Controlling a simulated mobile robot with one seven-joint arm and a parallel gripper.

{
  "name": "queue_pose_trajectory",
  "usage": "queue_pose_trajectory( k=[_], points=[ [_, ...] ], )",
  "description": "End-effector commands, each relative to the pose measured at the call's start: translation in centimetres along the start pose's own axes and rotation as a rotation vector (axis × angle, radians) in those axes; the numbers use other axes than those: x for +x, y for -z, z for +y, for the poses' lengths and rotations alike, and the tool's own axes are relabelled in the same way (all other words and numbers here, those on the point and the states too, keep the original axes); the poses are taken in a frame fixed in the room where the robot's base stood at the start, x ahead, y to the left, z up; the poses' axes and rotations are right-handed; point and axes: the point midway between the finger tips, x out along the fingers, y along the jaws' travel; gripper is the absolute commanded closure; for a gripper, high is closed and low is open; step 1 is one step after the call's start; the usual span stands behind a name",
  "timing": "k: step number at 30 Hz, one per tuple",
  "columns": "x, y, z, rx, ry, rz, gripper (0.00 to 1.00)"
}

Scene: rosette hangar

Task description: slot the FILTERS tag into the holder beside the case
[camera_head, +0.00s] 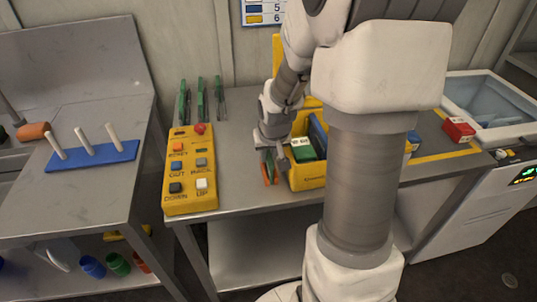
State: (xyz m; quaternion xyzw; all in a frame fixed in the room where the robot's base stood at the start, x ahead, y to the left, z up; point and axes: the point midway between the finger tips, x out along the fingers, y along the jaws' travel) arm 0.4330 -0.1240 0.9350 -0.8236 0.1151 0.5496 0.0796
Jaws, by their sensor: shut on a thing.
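The yellow case (311,181) stands open on the grey bench, just left of my arm's column. A green and white box (302,150) and a blue item (318,135) are in it. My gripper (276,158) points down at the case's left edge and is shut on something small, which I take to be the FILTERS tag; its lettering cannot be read. Thin green and orange-red pieces (267,168) show just below and left of the gripper, beside the case. I cannot tell whether they are part of the holder. My arm covers the case's right side.
A yellow button panel (191,175) lies left of the gripper, with several green-handled tools (201,99) behind it. A blue peg base (92,156) is on the left bench. A red box (458,129) and a pale bin (491,97) are at right.

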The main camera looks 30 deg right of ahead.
Motion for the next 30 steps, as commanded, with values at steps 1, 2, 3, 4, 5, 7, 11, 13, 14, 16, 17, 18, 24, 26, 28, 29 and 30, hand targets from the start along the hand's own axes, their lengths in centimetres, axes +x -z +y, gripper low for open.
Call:
queue_pose_trajectory(
  k=[1,2,3,4,5,7,11,13,14,16,17,18,24,26,28,29,30],
  points=[
    [-0.01,0.01,0.00,0.000,0.000,0.000,1.00],
    [-0.01,0.01,0.00,0.000,0.000,0.000,1.00],
    [-0.01,0.01,0.00,0.000,0.000,0.000,1.00],
    [-0.01,0.01,0.01,0.000,0.000,0.000,1.00],
    [-0.01,0.01,0.01,0.000,0.000,0.000,1.00],
    [-0.01,0.01,0.01,0.000,0.000,0.000,1.00],
    [-0.01,0.01,0.01,0.000,0.000,0.000,0.72],
    [-0.01,0.01,0.01,0.000,0.000,0.000,0.59],
    [-0.01,0.01,0.01,0.000,0.000,0.000,0.54],
    [-0.01,0.01,0.01,0.000,0.000,0.000,0.46],
    [-0.01,0.01,0.01,0.000,0.000,0.000,0.46],
    [-0.01,0.01,0.01,0.000,0.000,0.000,0.46],
    [0.00,-0.01,0.01,0.000,0.000,0.000,0.46],
    [0.00,-0.01,0.01,0.000,0.000,0.000,0.46],
    [0.00,-0.01,0.01,0.000,0.000,0.000,0.46],
    [0.00,-0.01,0.01,0.000,0.000,0.000,0.46],
    [0.00,-0.01,0.01,0.000,0.000,0.000,0.46]
  ],
)
